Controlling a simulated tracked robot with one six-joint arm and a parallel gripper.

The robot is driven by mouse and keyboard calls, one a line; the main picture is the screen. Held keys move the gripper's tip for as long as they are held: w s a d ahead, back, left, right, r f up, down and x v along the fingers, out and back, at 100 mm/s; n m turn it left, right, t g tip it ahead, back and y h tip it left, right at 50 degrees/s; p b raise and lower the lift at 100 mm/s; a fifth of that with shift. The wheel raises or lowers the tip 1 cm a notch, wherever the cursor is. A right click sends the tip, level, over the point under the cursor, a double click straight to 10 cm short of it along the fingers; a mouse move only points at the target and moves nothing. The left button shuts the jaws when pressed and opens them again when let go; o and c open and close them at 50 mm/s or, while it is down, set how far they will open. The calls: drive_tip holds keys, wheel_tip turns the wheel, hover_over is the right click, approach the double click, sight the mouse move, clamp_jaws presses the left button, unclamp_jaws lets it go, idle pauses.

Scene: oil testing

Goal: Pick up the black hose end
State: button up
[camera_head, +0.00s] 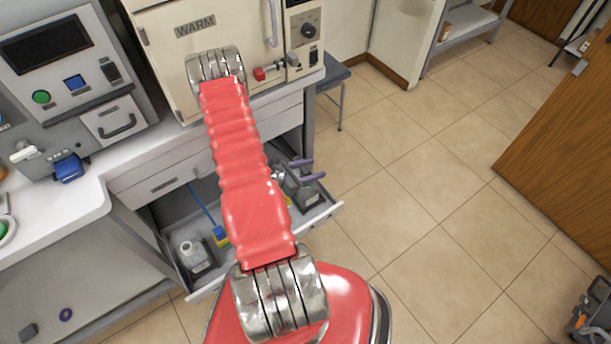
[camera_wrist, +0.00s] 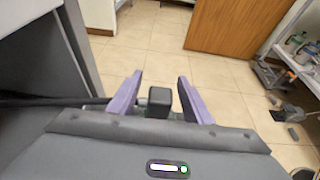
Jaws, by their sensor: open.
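My gripper (camera_head: 312,169) is above the right part of the open drawer in the head view. In the wrist view its two purple fingers (camera_wrist: 160,76) stand apart. A dark, square-topped block (camera_wrist: 159,101) shows in the gap between them, clear of both fingers. A black hose-like strand (camera_wrist: 45,101) runs from the left edge toward the fingers and passes low behind them. I cannot tell whether the block is the black hose end or whether it joins the strand. No hose end shows clearly in the head view.
The open drawer (camera_head: 322,212) holds a bottle (camera_head: 188,252) and a blue-handled brush (camera_head: 203,207). A cabinet marked WARM (camera_head: 165,45) stands above. A grey panel (camera_wrist: 30,60) is close on the left in the wrist view. The tiled floor to the right is mostly clear, with a wooden door (camera_head: 560,150) beyond.

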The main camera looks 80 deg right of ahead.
drive_tip(key=shift+s+d+f, duration=0.2)
drive_tip(key=shift+s+d, duration=0.1)
drive_tip(key=shift+d, duration=0.05)
idle(0.3)
drive_tip(key=c, duration=1.1)
drive_tip(key=shift+r, duration=0.15)
drive_tip(key=shift+c, duration=0.2)
wheel_tip(320, 180, up, 10)
idle(0.8)
